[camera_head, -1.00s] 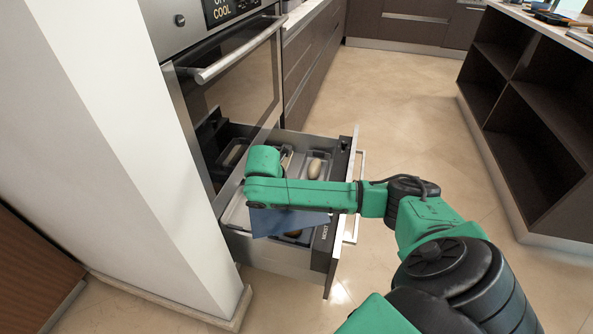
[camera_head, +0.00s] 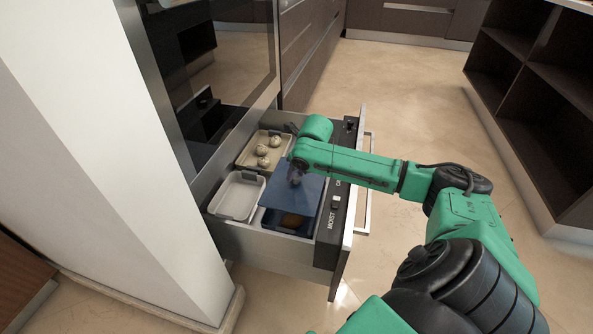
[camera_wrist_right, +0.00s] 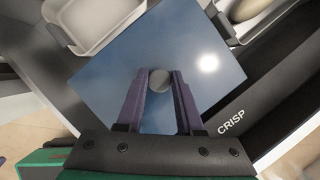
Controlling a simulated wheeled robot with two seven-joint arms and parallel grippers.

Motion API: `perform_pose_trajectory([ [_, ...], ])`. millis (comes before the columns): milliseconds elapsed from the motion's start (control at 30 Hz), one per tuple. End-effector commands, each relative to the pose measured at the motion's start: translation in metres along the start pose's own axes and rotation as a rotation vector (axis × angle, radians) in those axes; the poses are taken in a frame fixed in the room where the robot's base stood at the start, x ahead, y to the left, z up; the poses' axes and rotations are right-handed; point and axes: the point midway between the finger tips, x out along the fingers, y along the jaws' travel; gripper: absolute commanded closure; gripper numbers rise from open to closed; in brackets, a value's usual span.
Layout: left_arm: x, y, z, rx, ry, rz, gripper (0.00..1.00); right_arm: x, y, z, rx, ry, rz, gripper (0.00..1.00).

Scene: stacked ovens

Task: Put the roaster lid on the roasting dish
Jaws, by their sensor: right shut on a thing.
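The roaster lid (camera_head: 290,192) is a flat blue plate with a round knob, above the drawer in the head view. The lid (camera_wrist_right: 110,68) fills the middle of the right wrist view. My right gripper (camera_head: 294,178) is shut on the lid's knob; its purple fingers (camera_wrist_right: 160,80) pinch it. The blue roasting dish (camera_head: 272,216) sits in the drawer under the lid, with brown food showing at its near side. The lid covers much of the dish; I cannot tell whether they touch. My left gripper is not in view.
The open drawer (camera_head: 262,239) also holds an empty pale tray (camera_head: 237,195) and a beige tray (camera_head: 247,158) with several round items. The oven (camera_head: 230,60) stands above and behind it. A white wall (camera_head: 110,170) is close at left. Floor at right is clear.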

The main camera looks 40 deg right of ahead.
Motion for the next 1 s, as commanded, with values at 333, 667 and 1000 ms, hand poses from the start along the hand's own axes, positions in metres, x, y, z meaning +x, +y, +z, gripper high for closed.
perform_pose_trajectory([
  [333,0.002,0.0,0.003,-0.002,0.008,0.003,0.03,0.027,0.0,-0.01,-0.017,-0.017,0.008,1.0],
  [667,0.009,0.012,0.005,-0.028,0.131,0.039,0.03,0.052,-0.001,-0.02,-0.017,-0.017,0.007,1.0],
  [1000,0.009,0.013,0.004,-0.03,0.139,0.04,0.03,0.052,-0.001,-0.02,-0.017,-0.017,0.007,1.0],
])
